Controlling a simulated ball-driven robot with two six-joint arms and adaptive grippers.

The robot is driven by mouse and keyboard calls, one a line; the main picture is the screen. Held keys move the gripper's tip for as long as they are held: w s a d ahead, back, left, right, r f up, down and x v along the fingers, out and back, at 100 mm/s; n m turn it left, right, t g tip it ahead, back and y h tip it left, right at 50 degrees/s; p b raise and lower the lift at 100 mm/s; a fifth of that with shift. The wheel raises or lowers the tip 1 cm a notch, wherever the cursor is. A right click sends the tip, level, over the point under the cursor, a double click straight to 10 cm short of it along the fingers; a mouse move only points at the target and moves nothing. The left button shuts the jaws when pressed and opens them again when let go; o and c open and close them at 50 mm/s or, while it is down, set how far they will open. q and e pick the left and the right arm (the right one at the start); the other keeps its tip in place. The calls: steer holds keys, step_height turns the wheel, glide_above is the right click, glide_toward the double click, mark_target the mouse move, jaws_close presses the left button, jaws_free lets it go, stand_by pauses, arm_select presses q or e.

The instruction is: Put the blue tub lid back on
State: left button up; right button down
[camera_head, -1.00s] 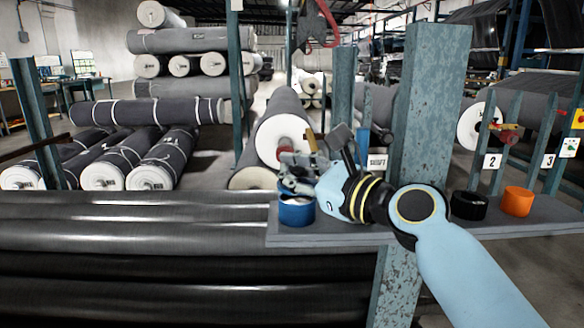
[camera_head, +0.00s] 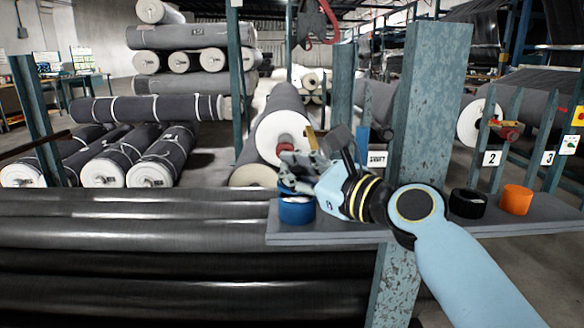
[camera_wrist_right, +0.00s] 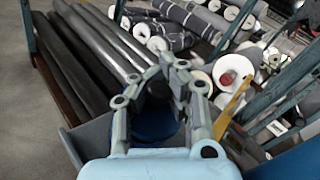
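The blue tub (camera_head: 296,212) stands upright near the left end of the grey shelf. My right gripper (camera_head: 291,172) is right above it, pointing left and down. Dark blue at the fingertips, just over the tub's rim, looks like the blue lid (camera_head: 288,188). In the right wrist view my right gripper's fingers (camera_wrist_right: 166,72) are bent inward around a round blue shape (camera_wrist_right: 155,124), partly covered by a dark patch. The fingers hide much of the lid, and I cannot tell whether it sits flat on the tub. My left gripper is not in view.
A black ring-shaped item (camera_head: 468,204) and an orange tub (camera_head: 517,200) stand to the right on the shelf (camera_head: 340,230). A thick blue-grey post (camera_head: 430,110) rises behind my right arm. Long dark rolls (camera_head: 130,235) lie left of the shelf.

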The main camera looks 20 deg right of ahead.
steer(key=shift+f, duration=0.35)
steer(key=shift+f+b, duration=0.2)
steer(key=shift+b, duration=0.15)
steer(key=shift+f, duration=0.3)
steer(key=c, duration=1.4)
jaws_free()
steer(key=shift+s+d+f, duration=0.1)
steer(key=shift+s, duration=0.2)
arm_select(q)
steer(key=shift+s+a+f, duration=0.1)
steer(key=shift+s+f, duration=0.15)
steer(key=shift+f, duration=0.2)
arm_select(e)
steer(key=v, duration=1.1)
steer(key=shift+s, duration=0.2)
steer(key=shift+d, duration=0.1)
